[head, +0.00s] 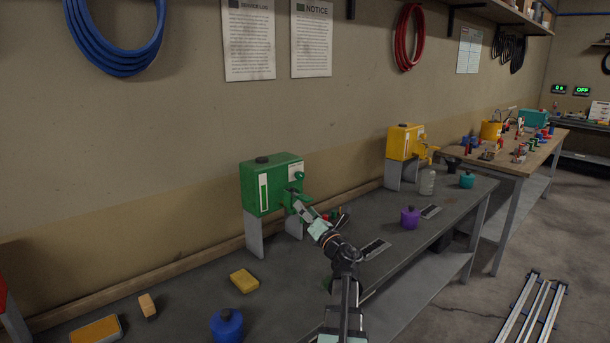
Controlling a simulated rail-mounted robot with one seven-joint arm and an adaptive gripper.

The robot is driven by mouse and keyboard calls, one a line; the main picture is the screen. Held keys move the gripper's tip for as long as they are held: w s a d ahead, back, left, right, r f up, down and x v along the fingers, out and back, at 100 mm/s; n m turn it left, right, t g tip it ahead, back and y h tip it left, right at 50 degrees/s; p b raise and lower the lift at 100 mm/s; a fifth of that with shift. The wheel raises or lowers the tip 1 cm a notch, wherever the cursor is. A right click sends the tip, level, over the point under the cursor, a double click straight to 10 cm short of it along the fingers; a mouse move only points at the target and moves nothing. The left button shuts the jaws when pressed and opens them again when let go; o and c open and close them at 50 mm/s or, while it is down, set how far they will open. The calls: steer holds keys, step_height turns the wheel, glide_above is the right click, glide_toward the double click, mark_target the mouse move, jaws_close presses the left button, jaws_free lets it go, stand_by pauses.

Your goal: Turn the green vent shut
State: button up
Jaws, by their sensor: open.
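The green drum (262,192) stands on grey legs on the dark bench, against the wall. It has a dark cap (262,160) on top and a pale gauge strip on its front. A small round green knob (298,176) shows at its right end, above a green tap. I cannot tell for certain which of these parts is the vent, or whether it is open. My gripper (299,207) is open beside the tap, below the knob. My arm and gripper hide part of the tap and what is under it.
A yellow drum (401,142) stands farther along the bench. A purple bottle (410,217), clear bottle (427,183), teal bottle (467,180), blue bottle (227,325) and yellow sponge (244,280) stand or lie on the bench (185,292). A wooden table (548,146) is beyond.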

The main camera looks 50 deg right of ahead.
steer(key=s+d, duration=0.2)
steer(key=d, duration=0.1)
steer(key=n+g+y, duration=0.2)
steer(key=n+y, duration=0.2)
steer(key=n, duration=0.4)
glide_toward(302, 175)
steer(key=p+x, duration=0.4)
steer(key=x, duration=0.5)
steer(key=shift+w+d+f, duration=0.15)
steer(key=shift+w, duration=0.5)
jaws_close()
